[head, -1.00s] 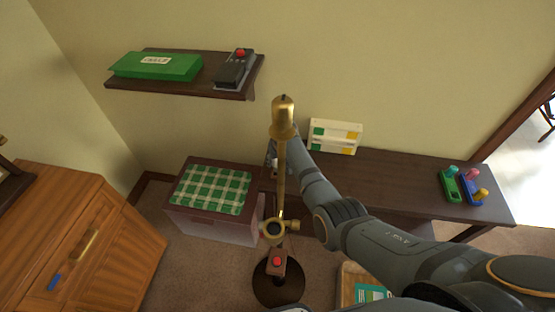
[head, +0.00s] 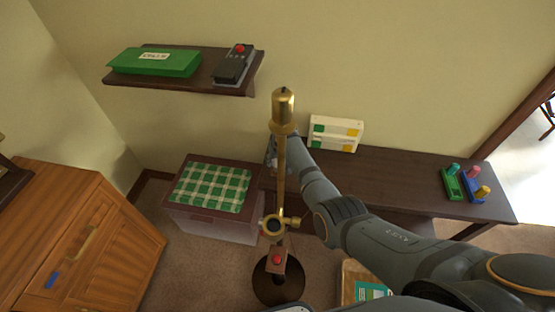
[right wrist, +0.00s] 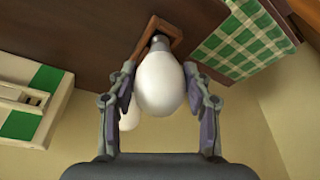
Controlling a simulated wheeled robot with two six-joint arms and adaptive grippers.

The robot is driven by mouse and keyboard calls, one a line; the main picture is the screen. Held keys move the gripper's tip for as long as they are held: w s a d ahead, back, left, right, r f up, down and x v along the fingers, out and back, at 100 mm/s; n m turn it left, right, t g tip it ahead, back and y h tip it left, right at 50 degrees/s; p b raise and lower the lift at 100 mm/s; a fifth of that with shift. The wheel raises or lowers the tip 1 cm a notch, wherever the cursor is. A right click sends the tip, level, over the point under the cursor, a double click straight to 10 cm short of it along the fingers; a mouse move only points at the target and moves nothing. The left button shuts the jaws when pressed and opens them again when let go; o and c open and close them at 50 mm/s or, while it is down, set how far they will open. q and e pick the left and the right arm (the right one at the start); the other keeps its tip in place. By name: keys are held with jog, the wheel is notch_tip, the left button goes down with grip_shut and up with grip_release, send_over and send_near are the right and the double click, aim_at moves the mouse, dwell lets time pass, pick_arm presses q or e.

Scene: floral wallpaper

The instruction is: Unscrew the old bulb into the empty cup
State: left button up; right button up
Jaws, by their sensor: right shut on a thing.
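A brass lamp (head: 282,170) stands upright in the middle of the head view, with a red button on a small block over its dark round base. My right gripper (head: 271,151) is mostly hidden behind the lamp's pole in that view. In the right wrist view my right gripper (right wrist: 160,82) is shut on a white bulb (right wrist: 162,88). The bulb's dark base points at a square wooden cup (right wrist: 172,30); I cannot tell whether it is inside the cup. A second white bulb (right wrist: 130,116) shows partly behind the first. My left gripper is not in view.
A dark table (head: 400,178) holds a white box with coloured squares (head: 335,133) and coloured pegs (head: 464,184). A checked cloth (head: 212,187) covers a chest to the left. A wall shelf (head: 180,82) carries a green box and a dark device. A wooden cabinet (head: 80,235) stands at left.

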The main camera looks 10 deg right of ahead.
jog(key=shift+f+b, duration=0.5)
jog(key=shift+f, duration=0.25)
jog(key=o, duration=1.5)
jog(key=shift+r, duration=0.15)
jog(key=v, duration=1.1)
jog(key=shift+s+r, duration=0.2)
jog(key=shift+r, duration=0.15)
